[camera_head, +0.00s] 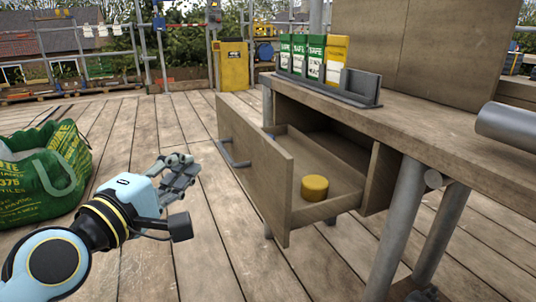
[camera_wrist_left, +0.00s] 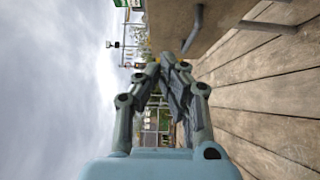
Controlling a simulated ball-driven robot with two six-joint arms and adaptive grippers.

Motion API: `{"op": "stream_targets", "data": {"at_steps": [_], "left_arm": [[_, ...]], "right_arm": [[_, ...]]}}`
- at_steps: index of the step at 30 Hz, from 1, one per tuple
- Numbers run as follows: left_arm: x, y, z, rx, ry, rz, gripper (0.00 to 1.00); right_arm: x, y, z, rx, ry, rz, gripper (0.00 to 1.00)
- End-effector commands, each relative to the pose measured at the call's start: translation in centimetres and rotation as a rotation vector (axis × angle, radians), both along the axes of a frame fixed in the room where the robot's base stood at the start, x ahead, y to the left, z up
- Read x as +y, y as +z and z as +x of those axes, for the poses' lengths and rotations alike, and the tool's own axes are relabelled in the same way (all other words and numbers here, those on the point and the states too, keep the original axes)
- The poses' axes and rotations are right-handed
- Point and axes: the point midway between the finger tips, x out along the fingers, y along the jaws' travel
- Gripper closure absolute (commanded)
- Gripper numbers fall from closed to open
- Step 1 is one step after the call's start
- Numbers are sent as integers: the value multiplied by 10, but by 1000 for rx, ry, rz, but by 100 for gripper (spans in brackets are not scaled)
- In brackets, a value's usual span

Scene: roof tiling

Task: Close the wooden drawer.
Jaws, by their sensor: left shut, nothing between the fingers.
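The wooden drawer (camera_head: 257,158) stands pulled out from under the workbench (camera_head: 413,130), its front facing left. A grey bar handle (camera_head: 232,156) is on the drawer front, and a yellow round object (camera_head: 315,187) lies inside the drawer. My left gripper (camera_head: 186,164) is shut and empty, to the left of the drawer front and apart from it. In the left wrist view the left gripper's fingers (camera_wrist_left: 172,68) meet, with a wooden panel and a grey handle (camera_wrist_left: 194,29) at the top right. My right gripper is not in view.
Green and yellow boxes (camera_head: 315,57) stand in a grey holder (camera_head: 350,88) on the bench. Grey tube legs (camera_head: 399,225) support the bench. A green bag (camera_head: 44,170) stands on the planks at the left.

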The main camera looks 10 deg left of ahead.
Motion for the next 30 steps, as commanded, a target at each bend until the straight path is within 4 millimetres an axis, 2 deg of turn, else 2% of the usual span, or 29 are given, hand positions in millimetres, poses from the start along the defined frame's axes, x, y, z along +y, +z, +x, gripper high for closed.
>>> {"op": "stream_targets", "data": {"at_steps": [5,16,22,30], "left_arm": [[-4,1,22,-3,1,-1,100],[-19,-3,98,0,1,-1,100],[-43,-4,113,4,1,-3,100],[-52,-1,118,2,1,1,100]], "right_arm": [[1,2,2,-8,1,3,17],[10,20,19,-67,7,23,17],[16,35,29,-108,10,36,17],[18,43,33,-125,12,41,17]]}}
